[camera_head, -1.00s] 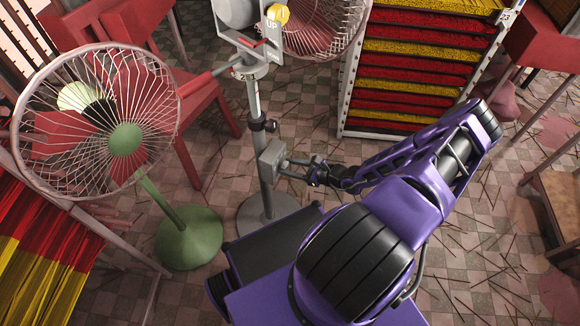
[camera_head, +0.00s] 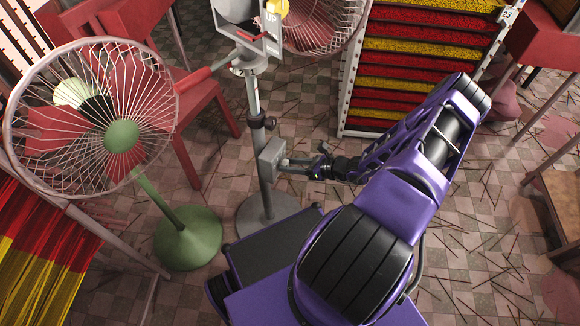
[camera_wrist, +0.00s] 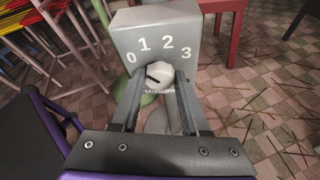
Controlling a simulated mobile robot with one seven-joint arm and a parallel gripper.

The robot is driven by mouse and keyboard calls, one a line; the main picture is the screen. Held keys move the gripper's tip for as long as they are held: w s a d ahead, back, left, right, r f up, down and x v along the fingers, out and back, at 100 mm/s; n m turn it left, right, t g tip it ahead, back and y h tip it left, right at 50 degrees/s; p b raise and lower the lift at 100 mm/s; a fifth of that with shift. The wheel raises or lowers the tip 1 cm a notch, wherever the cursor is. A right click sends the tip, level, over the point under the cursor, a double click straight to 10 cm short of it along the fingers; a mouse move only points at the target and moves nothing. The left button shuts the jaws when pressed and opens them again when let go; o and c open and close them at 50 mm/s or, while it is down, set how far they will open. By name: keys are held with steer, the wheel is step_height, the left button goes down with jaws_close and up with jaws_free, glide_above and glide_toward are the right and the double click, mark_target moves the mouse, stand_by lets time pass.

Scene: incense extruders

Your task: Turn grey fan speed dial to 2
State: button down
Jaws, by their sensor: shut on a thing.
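The grey control box (camera_head: 271,160) sits on a grey stand (camera_head: 265,185) in the head view. In the wrist view its face (camera_wrist: 125,38) bears the numbers 0, 1, 2 and 3 in an arc above a pale round dial (camera_wrist: 160,72). A dark mark shows on the dial's left side, nearer 0 than 2; its exact setting is hard to tell. My gripper (camera_wrist: 159,84) is shut on the dial, one finger on each side. Lettering below the dial is partly hidden. In the head view my gripper (camera_head: 290,165) reaches the box from the right.
A green-based fan (camera_head: 122,135) stands at left, beside a red chair (camera_head: 205,105). Another fan (camera_head: 315,25) is behind the stand. A rack of red and yellow incense (camera_head: 420,60) stands at the back right. Sticks litter the tiled floor.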

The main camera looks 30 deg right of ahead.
steer(key=m+y, duration=0.1)
steer(key=m, duration=0.1)
steer(key=m+g+y, duration=0.1)
steer(key=shift+w+d+f+m, duration=0.1)
steer(key=shift+d+f+m, duration=0.05)
steer(key=shift+m, duration=0.25)
steer(key=m+y, duration=0.1)
steer(key=m, duration=0.1)
steer(key=m+y, duration=0.2)
steer(key=shift+d+f+m, duration=0.1)
steer(key=shift+f+m, duration=0.05)
steer(key=shift+m, duration=0.25)
stand_by(0.3)
steer(key=shift+c, duration=2)
jaws_free()
steer(key=v, duration=1.7)
steer(key=shift+d, duration=0.3)
